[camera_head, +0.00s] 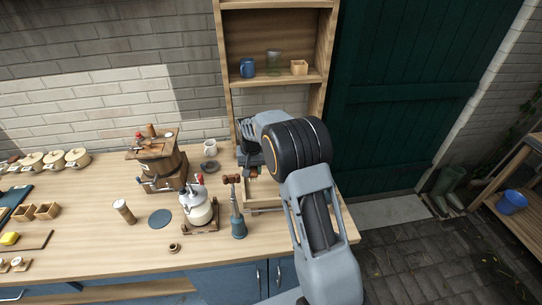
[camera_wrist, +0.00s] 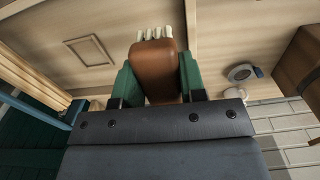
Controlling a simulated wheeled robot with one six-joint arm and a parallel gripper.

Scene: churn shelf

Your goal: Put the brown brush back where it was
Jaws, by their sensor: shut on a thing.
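The brown brush (camera_wrist: 158,72) shows in the wrist view with its pale bristles (camera_wrist: 155,33) at the top of the picture. My gripper (camera_wrist: 158,75) is shut on its brown body, with one green finger on each side. In the head view my gripper (camera_head: 251,172) is over the back right of the wooden bench, in front of the shelf unit. My arm hides part of the bench there. Only a small orange-brown patch shows at the jaws in that view. I cannot tell whether the bristles touch anything.
A pale wooden tray (camera_head: 248,196) lies below my gripper, partly hidden. A white mug (camera_head: 210,147), a dark dish (camera_head: 210,166), a wooden grinder-like box (camera_head: 160,165) and a white jar churn (camera_head: 199,208) stand left. A blue-grey plunger (camera_head: 238,222) stands in front. The shelf (camera_head: 288,78) rises behind.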

